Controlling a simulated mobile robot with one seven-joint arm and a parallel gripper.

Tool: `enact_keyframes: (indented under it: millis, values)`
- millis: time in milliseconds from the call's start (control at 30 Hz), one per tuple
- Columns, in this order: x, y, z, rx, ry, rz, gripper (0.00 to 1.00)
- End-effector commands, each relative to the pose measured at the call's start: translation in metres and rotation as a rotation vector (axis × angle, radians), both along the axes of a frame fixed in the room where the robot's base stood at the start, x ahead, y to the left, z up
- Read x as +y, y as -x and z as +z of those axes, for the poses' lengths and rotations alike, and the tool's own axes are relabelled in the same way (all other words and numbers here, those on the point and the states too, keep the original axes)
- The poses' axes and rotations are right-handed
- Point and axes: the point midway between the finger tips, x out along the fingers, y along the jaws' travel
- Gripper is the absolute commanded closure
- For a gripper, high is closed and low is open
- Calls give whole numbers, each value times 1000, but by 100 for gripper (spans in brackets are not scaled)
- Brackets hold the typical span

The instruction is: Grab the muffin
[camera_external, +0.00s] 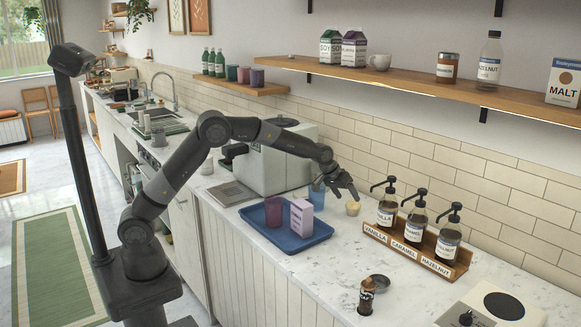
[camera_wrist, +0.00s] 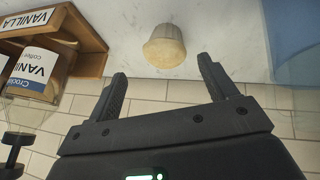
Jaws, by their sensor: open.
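The muffin (camera_external: 352,208) is small and pale, and stands on the white counter near the tiled wall. It lies between the blue cup and the syrup rack. In the wrist view the muffin (camera_wrist: 165,46) shows whole, near the top middle, in a light wrapper. My gripper (camera_external: 345,190) is just above the muffin in the external view. In the wrist view my gripper (camera_wrist: 162,78) is open, with one finger to each side of the muffin's position and the muffin just beyond the fingertips. Nothing is between the fingers. I cannot tell exactly how far apart they are in height.
A wooden rack (camera_external: 455,267) with syrup bottles stands right of the muffin; its corner (camera_wrist: 90,48) shows left in the wrist view. A blue cup (camera_external: 317,193) stands on the left, near a blue tray (camera_external: 318,233) with a carton (camera_external: 301,218). The counter in front of the muffin is clear.

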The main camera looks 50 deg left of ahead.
Motion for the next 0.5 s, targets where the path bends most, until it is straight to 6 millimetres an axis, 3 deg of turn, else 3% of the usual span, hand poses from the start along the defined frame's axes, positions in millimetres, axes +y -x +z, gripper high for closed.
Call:
enact_keyframes:
  millis: [500]
  values:
    - [-5,-28,-49,0,-1,0,22]
